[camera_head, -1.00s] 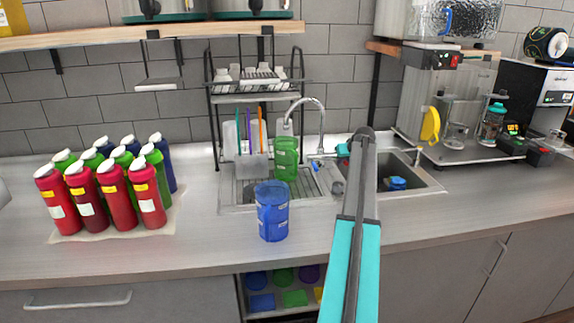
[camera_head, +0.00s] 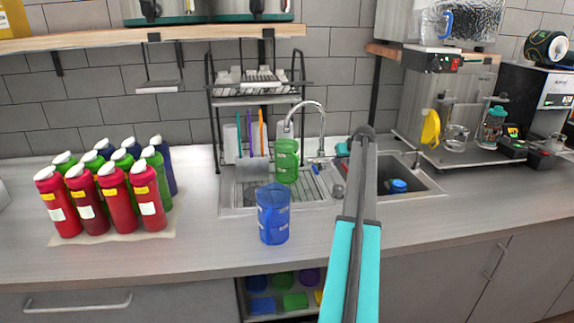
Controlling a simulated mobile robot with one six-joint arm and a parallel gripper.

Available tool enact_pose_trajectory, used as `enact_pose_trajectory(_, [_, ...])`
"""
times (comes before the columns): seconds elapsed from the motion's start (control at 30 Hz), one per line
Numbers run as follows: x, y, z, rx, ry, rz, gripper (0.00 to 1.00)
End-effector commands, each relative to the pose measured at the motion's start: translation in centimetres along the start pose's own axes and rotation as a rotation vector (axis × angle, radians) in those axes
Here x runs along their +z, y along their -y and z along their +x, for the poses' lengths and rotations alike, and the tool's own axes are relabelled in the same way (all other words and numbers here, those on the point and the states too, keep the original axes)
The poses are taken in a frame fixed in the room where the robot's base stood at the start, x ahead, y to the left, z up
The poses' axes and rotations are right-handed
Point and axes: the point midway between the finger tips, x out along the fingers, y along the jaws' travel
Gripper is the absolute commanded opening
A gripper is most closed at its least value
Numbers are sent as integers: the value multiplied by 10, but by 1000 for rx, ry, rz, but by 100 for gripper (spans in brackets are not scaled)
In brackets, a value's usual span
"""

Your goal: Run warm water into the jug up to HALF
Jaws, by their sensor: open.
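A blue jug (camera_head: 273,214) with pale marks on its side stands upright on the counter, in front of the drainer. Its handle faces roughly towards me, and its inside cannot be made out. I see no water running. My teal and dark arm rises across the picture, right of the blue jug and apart from it. No gripper fingers show.
Several red, green and blue bottles (camera_head: 112,187) stand on a mat at the left. A rack (camera_head: 258,90) stands behind the drainer. A sealing machine (camera_head: 440,110) is right of the sink. The counter (camera_head: 205,225) is clear between bottles and blue jug.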

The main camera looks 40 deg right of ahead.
Motion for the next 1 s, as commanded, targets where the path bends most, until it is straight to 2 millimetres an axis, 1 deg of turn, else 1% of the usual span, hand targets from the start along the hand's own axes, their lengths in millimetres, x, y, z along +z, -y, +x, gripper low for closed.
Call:
enact_pose_trajectory(0.1, [-8,0,-9,1,-1,0,41])
enact_pose_trajectory(0.6, [-34,-1,-37,1,-1,1,41])
enact_pose_trajectory(0.73, [-37,-1,-40,1,0,1,41])
enact_pose_trajectory(1.0, [-37,-1,-40,1,0,1,41])
